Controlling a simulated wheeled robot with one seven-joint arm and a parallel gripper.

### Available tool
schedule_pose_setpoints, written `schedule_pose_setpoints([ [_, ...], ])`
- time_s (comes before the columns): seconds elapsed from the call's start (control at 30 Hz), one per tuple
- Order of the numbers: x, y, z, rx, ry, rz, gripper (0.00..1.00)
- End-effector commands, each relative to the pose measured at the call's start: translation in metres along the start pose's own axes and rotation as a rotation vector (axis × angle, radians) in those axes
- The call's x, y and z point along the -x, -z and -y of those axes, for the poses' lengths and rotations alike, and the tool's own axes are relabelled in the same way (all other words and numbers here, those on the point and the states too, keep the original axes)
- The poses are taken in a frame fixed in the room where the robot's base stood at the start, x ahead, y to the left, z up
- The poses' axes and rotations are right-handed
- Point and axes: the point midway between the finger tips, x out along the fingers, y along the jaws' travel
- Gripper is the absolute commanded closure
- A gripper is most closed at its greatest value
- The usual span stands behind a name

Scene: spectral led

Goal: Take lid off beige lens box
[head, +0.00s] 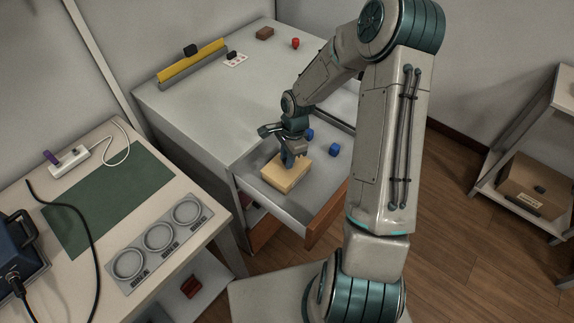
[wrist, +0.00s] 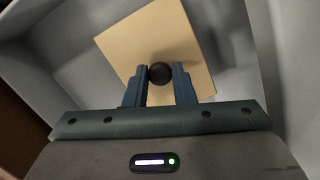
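The beige lens box (head: 285,174) sits in the open drawer, with its flat lid (wrist: 130,42) on top. In the wrist view a round black knob (wrist: 160,72) stands on the lid. My gripper (head: 289,162) points down over the box. In the wrist view its two blue fingers (wrist: 160,78) stand on either side of the knob and appear to press against it. The knob is hidden behind the fingers in the head view. The box's inside is not visible.
The grey drawer (head: 298,212) has raised walls around the box. The cabinet top (head: 215,115) carries a yellow-edged rack (head: 192,64) and small red and brown items. A table with round holders (head: 158,238) stands at left.

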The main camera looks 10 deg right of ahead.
Motion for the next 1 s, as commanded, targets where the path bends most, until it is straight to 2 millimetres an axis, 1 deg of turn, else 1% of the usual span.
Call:
schedule_pose_setpoints([
  [0.03,0.0,0.0,0.0,0.0,0.001,0.0,0.92],
  [0.07,0.0,0.0,0.0,0.0,0.001,0.0,0.99],
  [0.4,0.001,0.0,0.0,0.0,0.001,0.0,0.99],
  [0.57,0.006,0.0,0.001,0.001,0.001,-0.002,0.99],
  [0.67,0.013,-0.001,0.001,0.0,0.002,-0.002,0.99],
  [0.87,0.043,-0.005,0.001,0.001,0.003,-0.005,0.99],
  [1.0,0.064,0.018,-0.02,-0.006,0.002,-0.005,0.99],
])
